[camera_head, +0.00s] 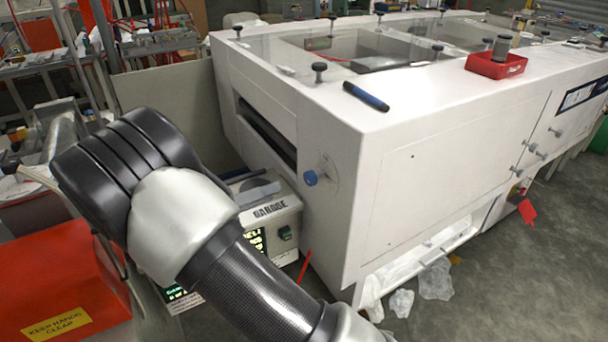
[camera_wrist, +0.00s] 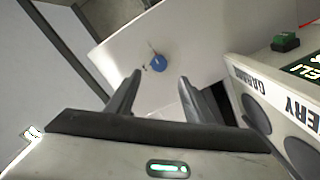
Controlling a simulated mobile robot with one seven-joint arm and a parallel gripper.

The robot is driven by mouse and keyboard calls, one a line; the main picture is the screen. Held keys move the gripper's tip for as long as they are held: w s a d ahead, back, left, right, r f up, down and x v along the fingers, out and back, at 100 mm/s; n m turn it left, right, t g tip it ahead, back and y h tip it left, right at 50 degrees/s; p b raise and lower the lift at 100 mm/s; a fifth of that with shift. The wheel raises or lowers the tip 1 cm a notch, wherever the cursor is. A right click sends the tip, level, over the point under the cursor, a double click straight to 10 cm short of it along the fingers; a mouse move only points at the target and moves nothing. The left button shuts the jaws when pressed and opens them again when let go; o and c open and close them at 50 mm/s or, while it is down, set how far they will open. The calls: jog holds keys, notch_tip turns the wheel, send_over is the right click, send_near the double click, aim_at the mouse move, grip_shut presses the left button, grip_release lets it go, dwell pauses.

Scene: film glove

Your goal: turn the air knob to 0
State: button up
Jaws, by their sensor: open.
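A small blue knob (camera_head: 311,178) sits on the end face of the large white machine (camera_head: 400,150), in front of a round dial marking. Its scale is too small to read. In the wrist view the blue knob (camera_wrist: 158,63) shows beyond my gripper (camera_wrist: 158,80), about midway between the two fingers. The fingers are apart and empty, and the knob lies past their tips, not touching them. In the head view my arm fills the lower left, and my gripper is not visible there.
A box labelled GARAGE (camera_head: 270,210) stands close beside the knob's face; it is on the right in the wrist view (camera_wrist: 275,100). A red box (camera_head: 65,290) is at the lower left. A red tray (camera_head: 496,66) and a blue marker (camera_head: 366,97) lie on the machine's top.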

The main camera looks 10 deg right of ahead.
aim_at(307, 180)
jog(key=x, duration=1.2)
jog(key=shift+s, duration=0.15)
jog(key=c, duration=1)
jog(key=shift+c, duration=0.2)
